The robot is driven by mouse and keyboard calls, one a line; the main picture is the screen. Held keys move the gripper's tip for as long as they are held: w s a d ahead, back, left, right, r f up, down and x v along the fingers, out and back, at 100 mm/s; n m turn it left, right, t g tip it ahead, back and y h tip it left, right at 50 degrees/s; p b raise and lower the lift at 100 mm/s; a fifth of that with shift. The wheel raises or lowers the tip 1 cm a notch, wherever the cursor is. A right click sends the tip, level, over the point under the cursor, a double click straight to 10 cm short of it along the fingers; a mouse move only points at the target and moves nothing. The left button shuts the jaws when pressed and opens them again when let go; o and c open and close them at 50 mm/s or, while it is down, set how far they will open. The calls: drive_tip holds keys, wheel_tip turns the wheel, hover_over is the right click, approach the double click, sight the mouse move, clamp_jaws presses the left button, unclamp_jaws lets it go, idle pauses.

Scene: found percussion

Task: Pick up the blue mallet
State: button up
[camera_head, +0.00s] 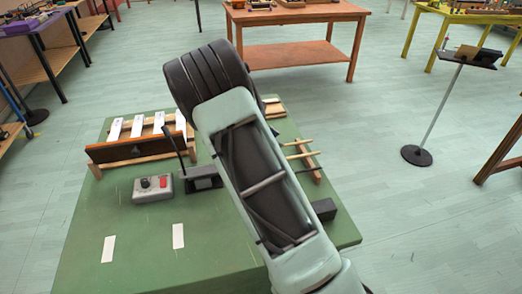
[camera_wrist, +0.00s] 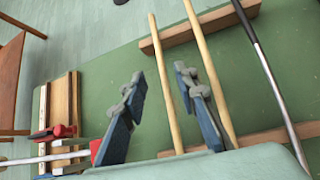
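No blue mallet head can be made out in either view. In the wrist view, my gripper (camera_wrist: 158,78) is open above a wooden rack (camera_wrist: 185,33) that carries several sticks. A pale wooden stick (camera_wrist: 166,95) shows between the two fingers, below them. A second pale stick (camera_wrist: 205,58) passes partly behind the right finger. A dark stick with a silver part (camera_wrist: 268,65) lies farther right.
In the wrist view, a red clamp-like part (camera_wrist: 52,132) lies at left. The table's front left is mostly clear.

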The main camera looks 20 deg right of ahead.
drive_tip(key=x, duration=0.5)
drive_tip(key=shift+s+d, duration=0.1)
drive_tip(key=shift+d, duration=0.1)
clamp_jaws()
